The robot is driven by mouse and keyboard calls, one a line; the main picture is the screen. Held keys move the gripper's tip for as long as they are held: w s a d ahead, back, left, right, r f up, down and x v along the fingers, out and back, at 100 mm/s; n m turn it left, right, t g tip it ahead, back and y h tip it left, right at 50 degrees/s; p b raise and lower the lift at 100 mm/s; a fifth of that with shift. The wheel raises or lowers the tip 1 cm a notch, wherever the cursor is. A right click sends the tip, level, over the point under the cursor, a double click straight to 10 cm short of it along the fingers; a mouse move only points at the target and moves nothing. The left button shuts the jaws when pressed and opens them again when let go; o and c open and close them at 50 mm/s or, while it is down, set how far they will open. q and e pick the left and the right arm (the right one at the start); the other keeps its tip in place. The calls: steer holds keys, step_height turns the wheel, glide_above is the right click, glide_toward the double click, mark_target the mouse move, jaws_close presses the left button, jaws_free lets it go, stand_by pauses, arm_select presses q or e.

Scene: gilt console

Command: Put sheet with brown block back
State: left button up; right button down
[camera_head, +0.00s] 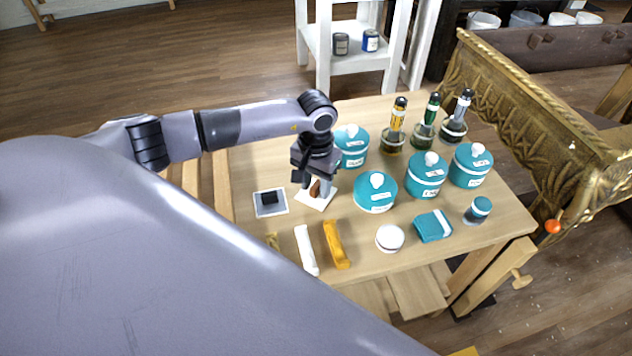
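A small white sheet (313,204) with a brown block (315,188) on it shows near the left-middle of the wooden table. My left gripper (317,187) points down over the sheet, with its fingers on either side of the brown block. They partly hide the block and the back of the sheet. I cannot tell whether the fingers touch the block, or whether the sheet rests flat or is slightly raised. My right gripper is not in view.
Several teal lidded jars (375,192) stand close on the right, with bottles (394,128) behind. A white bar (306,250) and an orange bar (336,245) lie in front. A gilt console (545,125) stands right.

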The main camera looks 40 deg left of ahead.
mark_target(316, 185)
arm_select(q)
steer(key=shift+r+p, duration=0.25)
steer(key=shift+p, duration=0.05)
step_height(316, 185, up, 12)
stand_by(0.3)
steer(key=shift+f, duration=0.1)
stand_by(0.4)
